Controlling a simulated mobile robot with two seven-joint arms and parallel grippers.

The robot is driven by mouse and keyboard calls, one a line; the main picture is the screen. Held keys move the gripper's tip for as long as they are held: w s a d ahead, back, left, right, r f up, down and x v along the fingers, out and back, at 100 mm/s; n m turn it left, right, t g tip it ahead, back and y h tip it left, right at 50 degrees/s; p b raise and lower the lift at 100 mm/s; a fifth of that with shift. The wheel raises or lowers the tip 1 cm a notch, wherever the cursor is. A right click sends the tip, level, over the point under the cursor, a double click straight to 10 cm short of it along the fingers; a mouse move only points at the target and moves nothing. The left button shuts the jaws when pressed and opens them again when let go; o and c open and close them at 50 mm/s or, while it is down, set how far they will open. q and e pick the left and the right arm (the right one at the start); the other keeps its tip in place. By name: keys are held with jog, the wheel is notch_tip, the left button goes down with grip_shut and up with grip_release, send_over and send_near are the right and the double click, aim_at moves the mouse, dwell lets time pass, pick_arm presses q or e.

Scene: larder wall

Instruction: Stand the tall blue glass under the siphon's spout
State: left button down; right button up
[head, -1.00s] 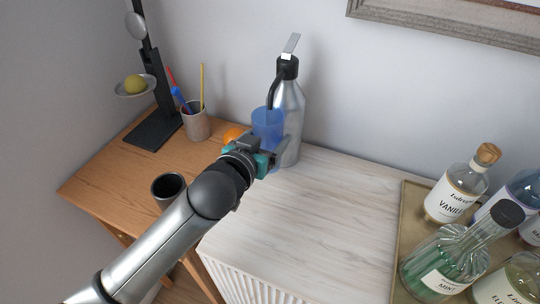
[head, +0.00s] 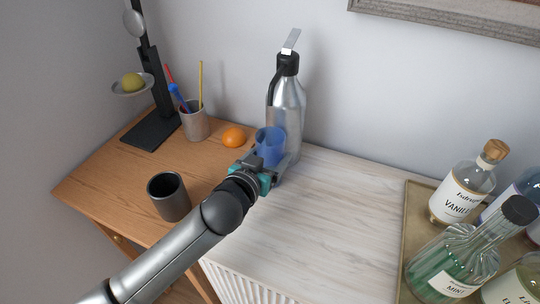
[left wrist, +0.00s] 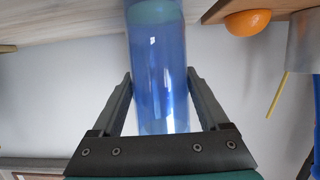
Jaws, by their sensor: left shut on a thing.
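The tall blue glass (head: 270,142) is upright and see-through, in front of the siphon. It also fills the middle of the left wrist view (left wrist: 158,75). My left gripper (head: 271,166) is shut on it, with one finger on each side. The siphon (head: 290,105) is a silver bottle with a black head and a grey lever. Its black spout (head: 271,88) curves down on the left, and in the head view the glass's rim lies just below the spout's end. I cannot tell whether the glass's base touches the surface. My right gripper is not in view.
An orange (head: 233,137) lies left of the glass on the wooden top (head: 125,188). A pen cup (head: 195,124) and a dark cup (head: 169,198) stand there too. A tray (head: 408,215) of bottles is at the right. The pale top (head: 330,215) between is clear.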

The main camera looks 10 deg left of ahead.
pick_arm(q)
grip_release()
jog(key=shift+f, duration=0.1)
jog(key=p+v, duration=0.1)
jog(key=v, duration=1.1)
